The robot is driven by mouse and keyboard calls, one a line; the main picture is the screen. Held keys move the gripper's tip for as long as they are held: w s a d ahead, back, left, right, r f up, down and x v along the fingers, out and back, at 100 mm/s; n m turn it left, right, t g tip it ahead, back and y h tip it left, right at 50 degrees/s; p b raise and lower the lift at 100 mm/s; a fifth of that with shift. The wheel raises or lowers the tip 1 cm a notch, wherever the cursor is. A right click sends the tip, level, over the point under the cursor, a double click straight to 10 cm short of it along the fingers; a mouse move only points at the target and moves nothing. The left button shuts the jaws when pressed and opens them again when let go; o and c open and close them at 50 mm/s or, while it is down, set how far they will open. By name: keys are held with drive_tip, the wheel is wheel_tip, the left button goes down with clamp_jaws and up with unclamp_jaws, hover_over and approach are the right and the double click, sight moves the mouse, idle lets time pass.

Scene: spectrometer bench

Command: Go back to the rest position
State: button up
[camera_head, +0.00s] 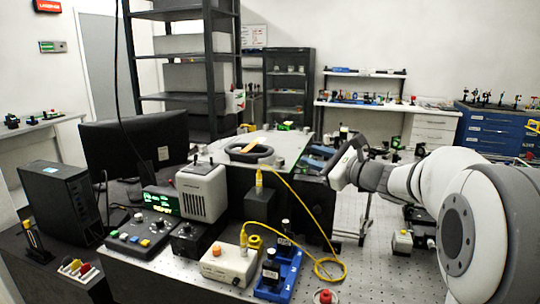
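My white and grey arm reaches in from the right side of the head view. My gripper (345,163) is at its end, near the middle of the picture, beside the dark instrument box (312,200) on the bench. It is seen from the side and small, so I cannot tell its finger opening or whether anything is between the fingers. I cannot tell whether it touches the box.
The perforated bench (365,262) carries a yellow cable (293,193), a blue tray (283,277) with dark bottles, a beige box (229,264) and a grey unit (203,190). A monitor (132,145) stands at left. Optical parts crowd the area beneath my arm.

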drive_tip(key=s+a+f+n+g+h+p, duration=0.1)
drive_tip(key=s+a+f+n+g+h, duration=0.25)
drive_tip(key=s, duration=0.55)
drive_tip(key=s+a+f+n+g+h+p, duration=0.1)
drive_tip(key=s+a+f+n+g+p, duration=0.1)
drive_tip(key=s+f+n+g, duration=0.55)
drive_tip(key=s+d+f+n+h+p, duration=0.1)
drive_tip(key=s+d+n+h, duration=0.3)
drive_tip(key=s, duration=0.4)
drive_tip(key=s+d+f+n+h+p, duration=0.1)
drive_tip(key=s+d+f+n+h, duration=0.3)
drive_tip(key=s, duration=0.4)
drive_tip(key=shift+s+d+n+t, duration=0.35)
drive_tip(key=shift+d+n, duration=0.25)
drive_tip(key=shift+n, duration=0.6)
drive_tip(key=shift+f, duration=0.1)
